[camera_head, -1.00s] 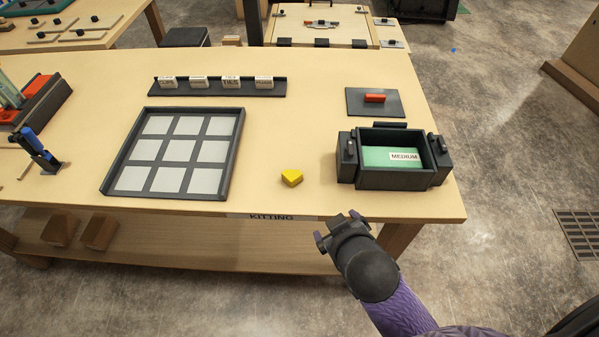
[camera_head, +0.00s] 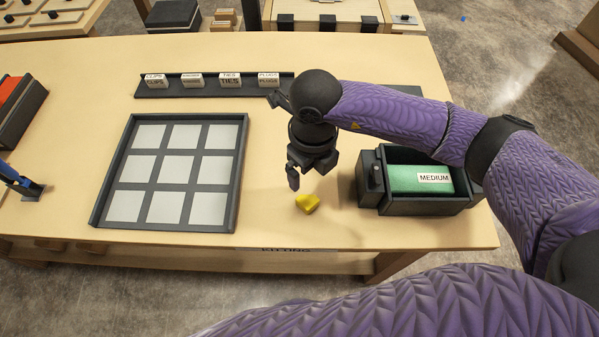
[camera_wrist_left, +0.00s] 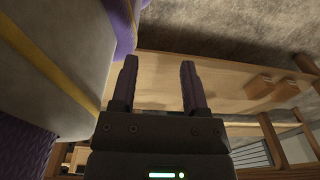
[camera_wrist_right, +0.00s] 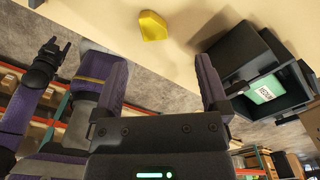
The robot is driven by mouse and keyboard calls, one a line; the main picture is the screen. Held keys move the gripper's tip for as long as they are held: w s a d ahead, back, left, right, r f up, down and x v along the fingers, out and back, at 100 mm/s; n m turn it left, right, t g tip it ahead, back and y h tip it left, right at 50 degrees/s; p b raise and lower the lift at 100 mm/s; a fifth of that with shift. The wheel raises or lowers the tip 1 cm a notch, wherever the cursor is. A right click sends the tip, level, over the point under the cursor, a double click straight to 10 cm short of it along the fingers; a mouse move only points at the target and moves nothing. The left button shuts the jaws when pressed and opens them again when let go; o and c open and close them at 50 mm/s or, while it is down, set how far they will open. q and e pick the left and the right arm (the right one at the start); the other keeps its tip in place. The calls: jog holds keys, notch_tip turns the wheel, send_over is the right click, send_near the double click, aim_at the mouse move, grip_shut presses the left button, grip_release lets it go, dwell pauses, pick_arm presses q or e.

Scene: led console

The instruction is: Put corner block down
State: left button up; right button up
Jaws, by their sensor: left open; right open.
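The yellow corner block (camera_head: 307,203) lies on the tabletop, between the grid tray and the bin marked MEDIUM. It also shows near the top of the right wrist view (camera_wrist_right: 153,26). My right gripper (camera_head: 300,172) hangs over the table just behind the block, apart from it. In the right wrist view its fingers (camera_wrist_right: 165,85) are spread with nothing between them. My left gripper (camera_wrist_left: 158,85) is open and empty in the left wrist view, with the table's lower wooden shelf beyond it. It does not show in the head view.
The black grid tray (camera_head: 240,190) with light square cells stands left of the block. The dark bin (camera_head: 425,206) with a green inside stands right of it. A rack of label blocks (camera_head: 215,88) is at the back. My right arm hides part of the back right.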

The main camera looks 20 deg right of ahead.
jog(key=b, duration=0.1)
send_over(310, 202)
jog(key=f, duration=0.4)
jog(key=shift+w+d+f, duration=0.15)
jog(key=shift+w+f, duration=0.15)
jog(key=shift+f, duration=0.1)
jog(key=f, duration=0.3)
jog(key=f+b, duration=0.1)
jog(key=f, duration=0.1)
jog(key=shift+s, duration=0.3)
pick_arm(q)
jog(key=shift+s+f, duration=1)
jog(key=shift+f, duration=0.1)
pick_arm(e)
jog(key=shift+r, duration=0.1)
grip_shut()
pick_arm(q)
jog(key=shift+w+a+r+p, duration=0.1)
jog(key=shift+r+p, duration=0.25)
jog(key=shift+r, duration=0.1)
pick_arm(e)
jog(key=d+r+n, duration=0.2)
jog(key=r+n, duration=0.7)
jog(key=n, duration=0.6)
jog(key=w+d+r+n, duration=0.1)
jog(key=d+r+n, duration=0.1)
jog(key=r+n, duration=0.8)
jog(key=n, duration=0.5)
